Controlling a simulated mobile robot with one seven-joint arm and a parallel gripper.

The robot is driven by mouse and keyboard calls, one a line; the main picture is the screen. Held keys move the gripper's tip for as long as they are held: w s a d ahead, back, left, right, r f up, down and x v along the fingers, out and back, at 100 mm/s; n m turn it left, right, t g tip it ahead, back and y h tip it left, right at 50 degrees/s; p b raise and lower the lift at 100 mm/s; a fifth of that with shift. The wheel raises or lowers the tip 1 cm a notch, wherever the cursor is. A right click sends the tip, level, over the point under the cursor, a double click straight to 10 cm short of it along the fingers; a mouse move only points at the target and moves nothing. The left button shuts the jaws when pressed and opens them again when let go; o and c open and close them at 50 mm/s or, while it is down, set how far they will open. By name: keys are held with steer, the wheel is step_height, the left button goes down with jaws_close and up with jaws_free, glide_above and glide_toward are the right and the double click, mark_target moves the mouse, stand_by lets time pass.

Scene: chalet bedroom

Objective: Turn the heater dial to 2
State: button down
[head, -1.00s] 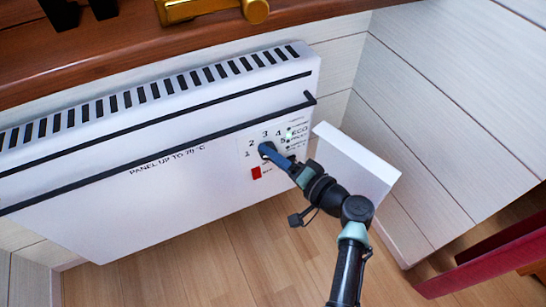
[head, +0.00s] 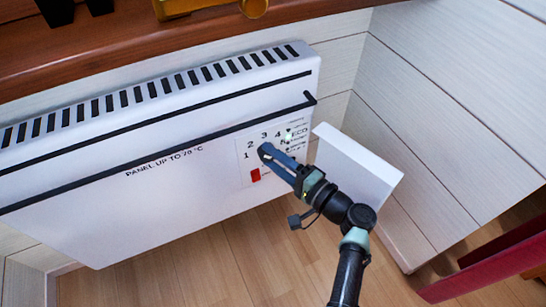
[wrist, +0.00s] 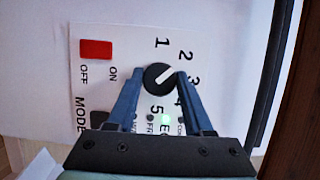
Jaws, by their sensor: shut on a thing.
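The white panel heater (head: 130,205) hangs on the wall below the wooden ledge. Its control panel has the numbers 1 to 5 in an arc around the dial. The round black dial (wrist: 158,77) shows in the wrist view with a white line slanting up and right, roughly toward the 2. My gripper (wrist: 159,74) is shut on the dial, one blue finger on each side. In the head view my gripper (head: 266,151) covers the dial.
A red on/off switch (head: 255,175) sits just below the dial. A green light (wrist: 166,120) glows on the panel. A white box-like piece (head: 350,170) stands right of the heater, close behind my arm. A dark wooden ledge (head: 180,45) runs above. Wooden floor lies below.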

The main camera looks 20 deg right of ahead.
steer(key=shift+c, duration=1.4)
jaws_free()
steer(key=p+v, duration=0.4)
steer(key=v, duration=0.9)
steer(key=shift+p, duration=0.35)
